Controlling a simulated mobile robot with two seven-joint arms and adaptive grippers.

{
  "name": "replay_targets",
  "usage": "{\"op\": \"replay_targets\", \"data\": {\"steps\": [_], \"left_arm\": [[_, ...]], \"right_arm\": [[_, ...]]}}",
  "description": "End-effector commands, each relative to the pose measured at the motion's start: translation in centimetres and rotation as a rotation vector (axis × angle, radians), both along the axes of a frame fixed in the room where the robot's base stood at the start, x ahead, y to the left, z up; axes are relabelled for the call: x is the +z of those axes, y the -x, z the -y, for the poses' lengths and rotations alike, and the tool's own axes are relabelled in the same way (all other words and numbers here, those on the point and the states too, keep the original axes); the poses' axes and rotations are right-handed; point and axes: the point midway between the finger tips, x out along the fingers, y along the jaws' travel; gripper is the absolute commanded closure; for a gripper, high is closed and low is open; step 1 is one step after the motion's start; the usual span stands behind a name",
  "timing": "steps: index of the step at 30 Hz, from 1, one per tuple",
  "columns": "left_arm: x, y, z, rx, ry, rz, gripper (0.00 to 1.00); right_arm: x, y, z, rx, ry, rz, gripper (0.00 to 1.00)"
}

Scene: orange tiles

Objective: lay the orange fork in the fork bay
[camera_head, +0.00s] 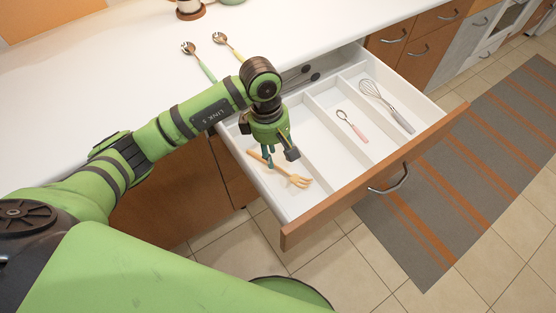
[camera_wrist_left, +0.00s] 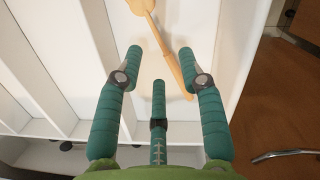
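The orange fork (camera_head: 291,178) lies slantwise in the leftmost bay (camera_head: 278,193) of the open drawer, with its tines toward the drawer front. In the left wrist view the fork (camera_wrist_left: 168,52) runs from the top edge to beside the right fingertip. My left gripper (camera_head: 275,157) is right over the fork's handle, pointing down. In the wrist view its green fingers (camera_wrist_left: 161,60) are spread, with nothing held between them. I cannot tell whether a fingertip touches the fork. My right gripper is in neither view.
Other drawer bays hold a pink-handled spoon (camera_head: 351,126), a whisk (camera_head: 386,106) and dark utensils (camera_head: 297,77) at the back. White dividers (camera_head: 322,121) separate the bays. Two spoons (camera_head: 227,46) lie on the white counter (camera_head: 120,75). The wooden drawer front (camera_head: 375,177) borders the near side.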

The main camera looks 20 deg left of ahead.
Motion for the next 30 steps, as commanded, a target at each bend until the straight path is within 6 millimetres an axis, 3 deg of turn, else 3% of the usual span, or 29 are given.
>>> {"op": "replay_targets", "data": {"steps": [6, 12, 30], "left_arm": [[4.6, -0.3, -0.7, -0.001, -0.001, 0.006, 0.61], [7.2, -0.3, -1.1, -0.001, 0.0, 0.002, 0.61], [7.9, -0.3, -1.2, 0.0, 0.0, 0.0, 0.61]], "right_arm": [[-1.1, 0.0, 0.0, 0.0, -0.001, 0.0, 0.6], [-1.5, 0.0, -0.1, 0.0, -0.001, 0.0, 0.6], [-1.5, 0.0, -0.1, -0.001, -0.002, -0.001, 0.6]]}}
